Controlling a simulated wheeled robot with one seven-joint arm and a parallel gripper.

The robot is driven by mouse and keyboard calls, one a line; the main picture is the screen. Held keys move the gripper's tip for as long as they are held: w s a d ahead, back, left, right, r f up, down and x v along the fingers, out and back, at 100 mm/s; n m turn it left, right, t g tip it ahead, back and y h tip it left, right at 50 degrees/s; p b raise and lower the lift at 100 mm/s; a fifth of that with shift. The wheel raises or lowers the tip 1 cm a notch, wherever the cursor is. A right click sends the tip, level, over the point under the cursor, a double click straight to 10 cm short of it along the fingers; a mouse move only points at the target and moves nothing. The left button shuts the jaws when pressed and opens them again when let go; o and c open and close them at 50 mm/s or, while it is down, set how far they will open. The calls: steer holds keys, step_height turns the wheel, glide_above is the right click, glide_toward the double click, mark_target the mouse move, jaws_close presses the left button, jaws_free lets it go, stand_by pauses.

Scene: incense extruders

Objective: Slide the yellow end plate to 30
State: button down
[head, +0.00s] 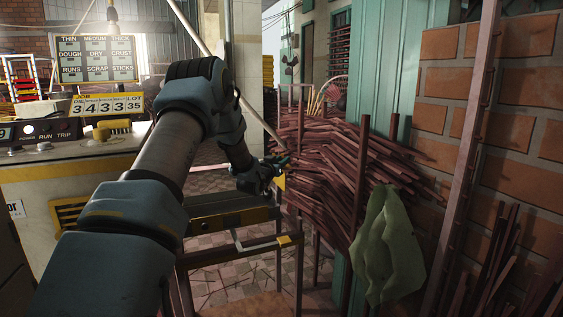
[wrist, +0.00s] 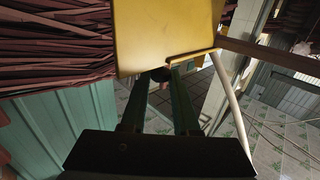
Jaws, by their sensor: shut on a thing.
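The yellow end plate (wrist: 165,35) fills the upper middle of the wrist view as a flat, plain panel. In the head view only a small yellow patch (head: 280,182) shows beside my gripper (head: 272,168), probably the same plate. In the wrist view my gripper (wrist: 160,82) points at the plate's lower edge. No scale or mark for 30 can be read in either view.
A dark metal frame with a yellow-edged rail (head: 234,221) stands below my arm. Stacked reddish-brown sticks (head: 330,150) lie close on the right. A green cloth (head: 386,250) hangs at front right. A counter with a job display (head: 107,104) stands at left.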

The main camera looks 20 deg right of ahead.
steer(key=a, duration=0.2)
steer(key=a+b, duration=0.2)
steer(key=a, duration=0.1)
steer(key=shift+s+a, duration=0.35)
steer(key=c, duration=0.7)
jaws_free()
steer(key=b+v, duration=0.2)
steer(key=v, duration=0.8)
steer(key=shift+s+a, duration=0.25)
steer(key=shift+s, duration=0.1)
